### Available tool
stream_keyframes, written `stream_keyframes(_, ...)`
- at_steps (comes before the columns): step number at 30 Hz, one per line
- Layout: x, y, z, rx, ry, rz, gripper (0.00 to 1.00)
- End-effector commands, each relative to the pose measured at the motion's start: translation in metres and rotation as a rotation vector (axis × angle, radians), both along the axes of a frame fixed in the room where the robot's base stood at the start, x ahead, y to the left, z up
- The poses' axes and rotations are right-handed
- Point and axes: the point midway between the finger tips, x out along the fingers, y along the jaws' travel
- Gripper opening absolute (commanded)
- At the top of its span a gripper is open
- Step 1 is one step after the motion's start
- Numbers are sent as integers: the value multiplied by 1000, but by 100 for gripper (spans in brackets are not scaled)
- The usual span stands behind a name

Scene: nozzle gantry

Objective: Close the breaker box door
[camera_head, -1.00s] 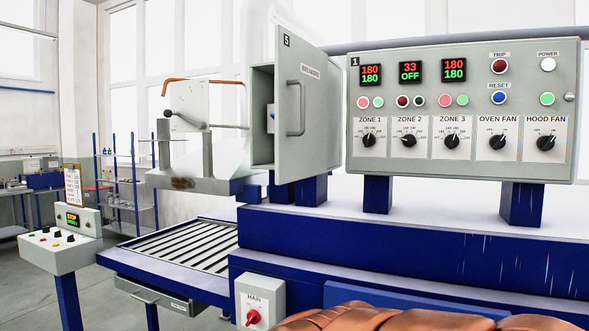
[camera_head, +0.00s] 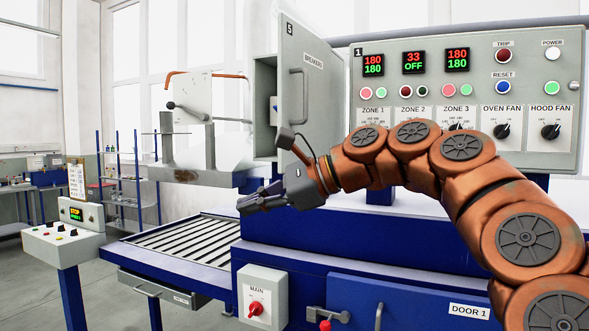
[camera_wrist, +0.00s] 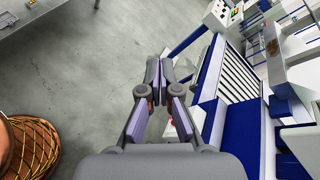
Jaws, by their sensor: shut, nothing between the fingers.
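The breaker box door (camera_head: 322,100) is a grey panel labelled BREAKERS with a vertical bar handle (camera_head: 297,97). It stands open, swung out from the grey breaker box (camera_head: 264,105), whose inside partly shows left of the door. My gripper (camera_head: 243,206) is shut and empty, below and left of the door's lower edge, apart from it. My copper arm passes in front of the door's lower right part. In the wrist view my gripper (camera_wrist: 162,66) points out over the floor and roller conveyor (camera_wrist: 236,75); I cannot make out the door there.
The control panel (camera_head: 466,65) with dials stands right of the door. The roller conveyor (camera_head: 185,243) lies below my gripper. A MAIN switch box (camera_head: 262,294) and a blue oven body (camera_head: 400,260) are in front. A small control stand (camera_head: 66,247) stands at left.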

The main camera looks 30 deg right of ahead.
Motion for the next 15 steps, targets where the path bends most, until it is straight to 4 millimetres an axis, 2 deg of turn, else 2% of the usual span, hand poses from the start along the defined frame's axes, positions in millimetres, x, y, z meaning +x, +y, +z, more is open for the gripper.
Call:
stream_keyframes(1, 3, -26, 13, 87, 2, -58, 0)
stream_keyframes(3, 2, -59, 30, 208, 11, -135, 0)
stream_keyframes(9, -9, -151, 59, 519, 33, -310, 0)
stream_keyframes(12, -18, -184, 66, 628, 37, -366, 0)
stream_keyframes(15, -24, -203, 69, 697, 43, -398, 0)
